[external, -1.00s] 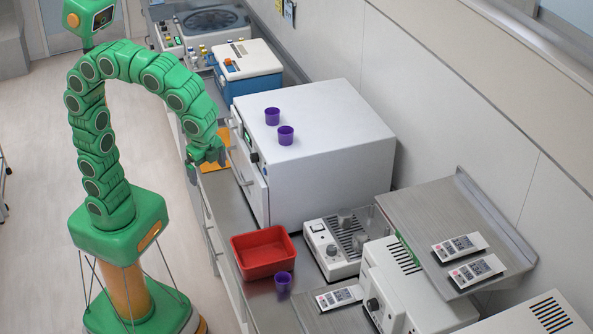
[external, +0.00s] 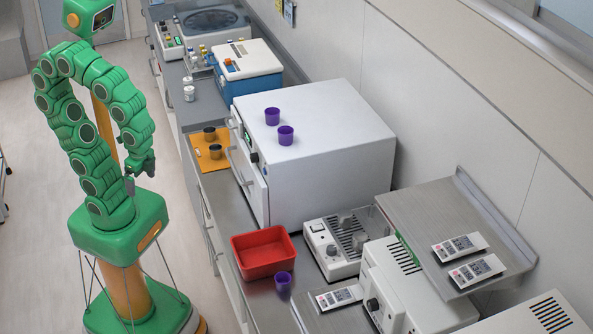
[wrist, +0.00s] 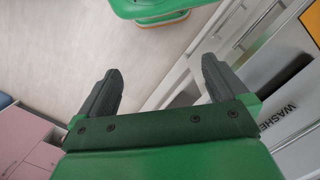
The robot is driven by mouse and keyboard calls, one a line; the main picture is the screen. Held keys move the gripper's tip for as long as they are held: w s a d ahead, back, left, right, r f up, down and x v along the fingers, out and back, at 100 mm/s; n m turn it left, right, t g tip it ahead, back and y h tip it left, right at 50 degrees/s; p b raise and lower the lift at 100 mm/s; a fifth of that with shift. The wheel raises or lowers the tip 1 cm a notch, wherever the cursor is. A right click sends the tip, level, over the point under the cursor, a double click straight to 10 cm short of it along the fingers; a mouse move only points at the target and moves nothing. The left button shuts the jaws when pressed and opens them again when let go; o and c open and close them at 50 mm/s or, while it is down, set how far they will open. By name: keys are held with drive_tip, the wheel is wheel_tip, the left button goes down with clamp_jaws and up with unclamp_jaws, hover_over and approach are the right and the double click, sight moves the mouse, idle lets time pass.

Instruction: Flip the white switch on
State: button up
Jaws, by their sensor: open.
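I cannot make out a white switch for certain in either view. A white control box (external: 318,235) with knobs and a small dial stands on the counter, right of the red tray. A large white cabinet-like machine (external: 330,140) has a small green display and a dark knob on its front. My gripper (external: 141,177) hangs beside my column, left of the counter and well away from both machines. In the wrist view my gripper (wrist: 162,85) is open, with its dark fingers wide apart and nothing between them.
A red tray (external: 264,273) and a purple cup (external: 283,281) are on the counter (external: 222,210). Two purple cups stand on the large machine. An orange mat (external: 200,165) holds two dark cups. Remotes lie on the metal shelf (external: 420,215) at right.

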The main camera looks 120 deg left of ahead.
drive_tip(key=shift+s+f, duration=0.2)
drive_tip(key=shift+s, duration=0.25)
